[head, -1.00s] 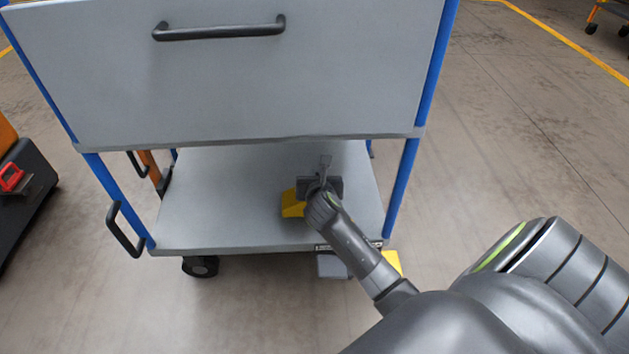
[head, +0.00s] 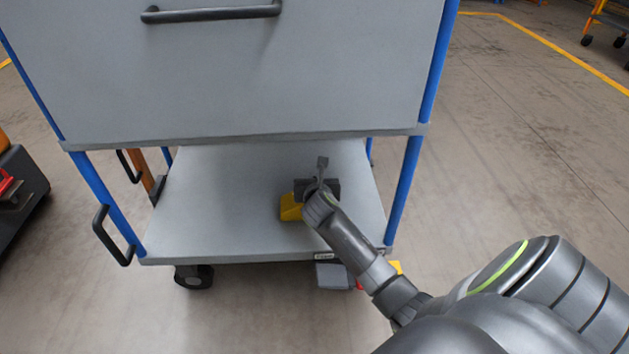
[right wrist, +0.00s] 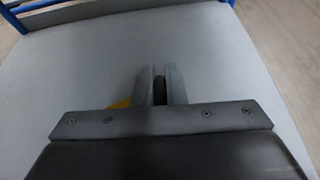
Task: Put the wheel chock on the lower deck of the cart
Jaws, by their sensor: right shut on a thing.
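The wheel chock (head: 291,207) is a yellow block at the lower deck (head: 215,205) of the cart, in the right half of the deck. My right gripper (head: 317,188) reaches in over the deck's front edge and is shut on the chock. The gripper hides much of it. In the right wrist view a dark part (right wrist: 160,90) shows between the fingers, with a bit of yellow (right wrist: 121,104) to the left. I cannot tell whether the chock touches the deck or hangs just above it. My left gripper is not in view.
A grey panel with a black handle (head: 211,13) fronts the cart above the deck. Blue posts (head: 403,190) stand at its corners. A black side handle (head: 112,236) sticks out at left. Grey, red and yellow items (head: 333,275) show below the front edge.

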